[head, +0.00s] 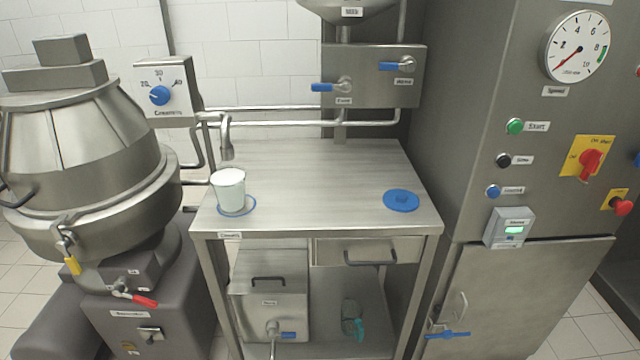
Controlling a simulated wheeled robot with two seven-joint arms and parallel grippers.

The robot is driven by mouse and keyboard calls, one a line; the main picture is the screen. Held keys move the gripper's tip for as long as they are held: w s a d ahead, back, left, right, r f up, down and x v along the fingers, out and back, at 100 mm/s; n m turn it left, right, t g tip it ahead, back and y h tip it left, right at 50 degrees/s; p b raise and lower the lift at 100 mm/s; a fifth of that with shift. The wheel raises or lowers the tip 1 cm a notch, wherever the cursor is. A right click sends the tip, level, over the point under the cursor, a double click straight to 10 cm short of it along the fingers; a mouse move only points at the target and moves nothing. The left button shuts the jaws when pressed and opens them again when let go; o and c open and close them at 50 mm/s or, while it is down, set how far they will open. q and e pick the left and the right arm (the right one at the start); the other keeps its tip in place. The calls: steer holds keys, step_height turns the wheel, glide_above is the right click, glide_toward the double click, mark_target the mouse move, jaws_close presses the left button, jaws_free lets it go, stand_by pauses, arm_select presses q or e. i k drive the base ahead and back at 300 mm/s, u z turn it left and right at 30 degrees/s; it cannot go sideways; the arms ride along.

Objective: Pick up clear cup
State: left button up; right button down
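A translucent pale cup (229,192) with a whitish top stands upright at the left of the steel table (320,185). It stands on a flat blue ring (237,211), below and slightly in front of a curved metal spout (226,140). The cup looks filled with something white. A see-through item with a teal part (352,318) is on the shelf under the table; I cannot tell exactly what it is. Neither of my grippers is in view.
A round blue lid (401,200) lies at the table's right. A large steel kettle (80,160) stands left, a tall control cabinet (500,200) right. A valve box (373,78) hangs above the table's back. The table's middle is clear.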

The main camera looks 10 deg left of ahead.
mark_target(227, 182)
steer(key=z, duration=0.7)
steer(key=i, duration=0.9)
steer(key=u, duration=1.3)
